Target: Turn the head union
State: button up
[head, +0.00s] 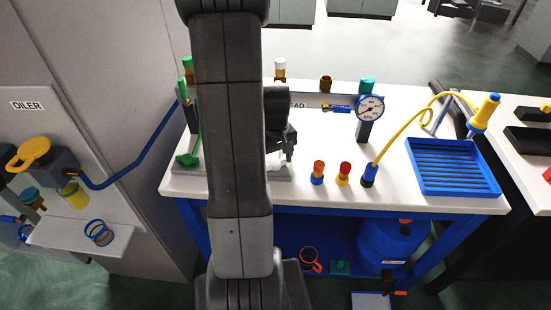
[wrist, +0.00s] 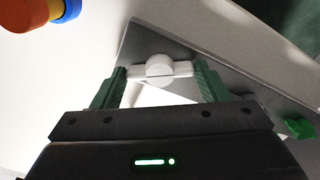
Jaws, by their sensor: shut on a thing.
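The head union appears to be the white round hub with two flat wings (wrist: 160,69) on a grey plate (wrist: 200,85) in the wrist view. My gripper (wrist: 158,77) has its two green fingers at the ends of the wings, shut on it. In the head view my arm hides most of this spot. A white bit of the union (head: 273,161) shows low at the arm's right edge, on the bench's grey base plate. I cannot tell how far the union is turned.
Orange-and-blue and red-and-yellow fittings (head: 343,174) stand right of the arm on the white bench (head: 400,130). A gauge (head: 370,108), a yellow hose (head: 405,128) and a blue tray (head: 455,168) are farther right.

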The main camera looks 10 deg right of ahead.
aim_at(276, 162)
jog(key=m+b, duration=0.1)
jog(key=m, duration=0.2)
jog(key=shift+m+b, duration=0.45)
jog(key=shift+m, duration=0.75)
jog(key=o, duration=1)
jog(key=shift+r, duration=0.1)
notch_tip(276, 162, up, 14)
jog(key=shift+f+b, duration=0.15)
jog(key=shift+b, duration=0.15)
